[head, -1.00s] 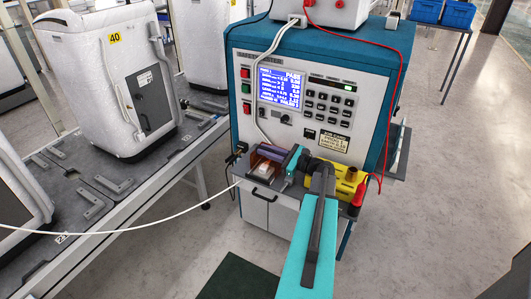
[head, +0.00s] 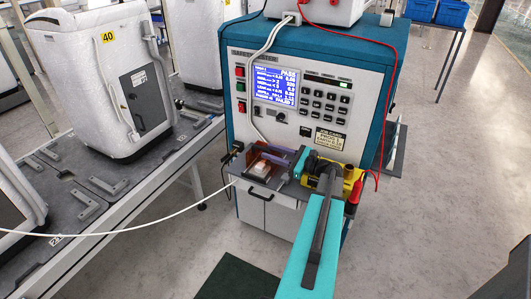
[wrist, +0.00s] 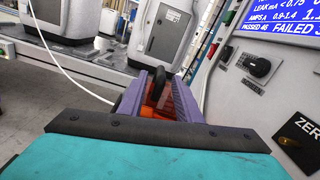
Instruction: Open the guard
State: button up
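My gripper (head: 300,165), teal and dark grey, is just right of the guard. I cannot tell whether it touches.
The tester (head: 330,112) stands directly behind, its screen (head: 276,87) lit blue. A white cable (head: 110,231) runs left across the bench (head: 95,222). The floor at right is clear.

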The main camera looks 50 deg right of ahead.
jog(key=shift+v, duration=1.55)
jog(key=shift+c, duration=0.4)
